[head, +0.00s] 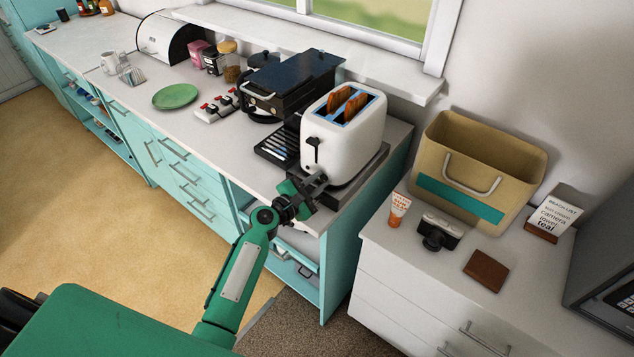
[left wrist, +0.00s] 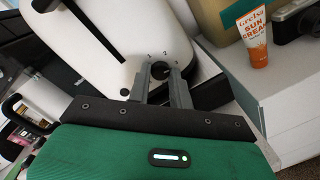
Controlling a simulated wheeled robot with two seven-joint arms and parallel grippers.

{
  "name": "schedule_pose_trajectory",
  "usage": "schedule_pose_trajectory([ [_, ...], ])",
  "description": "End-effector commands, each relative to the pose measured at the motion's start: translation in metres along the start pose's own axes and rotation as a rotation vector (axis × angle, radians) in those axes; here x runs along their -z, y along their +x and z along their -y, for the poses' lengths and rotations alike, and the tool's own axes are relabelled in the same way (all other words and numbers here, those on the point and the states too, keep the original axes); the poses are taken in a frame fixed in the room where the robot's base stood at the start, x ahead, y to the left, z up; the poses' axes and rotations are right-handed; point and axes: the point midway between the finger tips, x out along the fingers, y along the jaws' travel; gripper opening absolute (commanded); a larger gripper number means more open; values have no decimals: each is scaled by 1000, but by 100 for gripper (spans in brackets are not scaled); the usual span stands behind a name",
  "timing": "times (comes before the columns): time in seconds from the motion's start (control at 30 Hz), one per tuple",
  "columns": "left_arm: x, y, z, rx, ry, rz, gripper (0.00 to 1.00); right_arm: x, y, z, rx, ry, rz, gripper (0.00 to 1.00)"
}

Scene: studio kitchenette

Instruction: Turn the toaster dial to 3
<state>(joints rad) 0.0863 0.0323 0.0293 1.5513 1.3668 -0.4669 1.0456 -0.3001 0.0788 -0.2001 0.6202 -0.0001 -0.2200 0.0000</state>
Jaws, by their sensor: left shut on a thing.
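The white toaster (head: 352,135) stands at the near end of the counter, with two browned slices (head: 350,105) in its slots. Its black lever (head: 314,144) is on the front face. My left gripper (head: 317,182) is at the low front of the toaster and hides the dial in the head view. In the left wrist view, the dark round dial (left wrist: 160,70) sits between the fingers of my left gripper (left wrist: 161,80), which are shut on it. Small marks show above the dial, but the pointer setting is too small to read. My right gripper is out of view.
A black coffee machine (head: 285,90) stands close to the left of the toaster. A green plate (head: 176,96) lies farther along the counter. On the lower white cabinet are a sunscreen tube (head: 398,208), a camera (head: 438,232), a brown wallet (head: 486,270) and a tan bag (head: 475,165).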

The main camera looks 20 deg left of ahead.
Motion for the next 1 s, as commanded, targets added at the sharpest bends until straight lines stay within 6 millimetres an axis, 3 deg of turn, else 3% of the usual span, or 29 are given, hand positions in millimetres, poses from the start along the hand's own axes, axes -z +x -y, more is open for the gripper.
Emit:
schedule_pose_trajectory([
  [0.37, 1, 0, 0, 1, -4, -1, 0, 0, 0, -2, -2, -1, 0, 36],
  [0.4, 1, 0, 1, 1, -4, -1, 23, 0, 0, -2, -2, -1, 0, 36],
  [0.5, 1, 0, 0, 1, -4, -1, 43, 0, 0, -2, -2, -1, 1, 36],
  [0.83, 1, -2, 0, 0, -3, 0, 43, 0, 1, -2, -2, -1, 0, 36],
  [1.0, 2, -19, 2, 1, -2, -1, 43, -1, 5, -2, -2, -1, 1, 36],
])
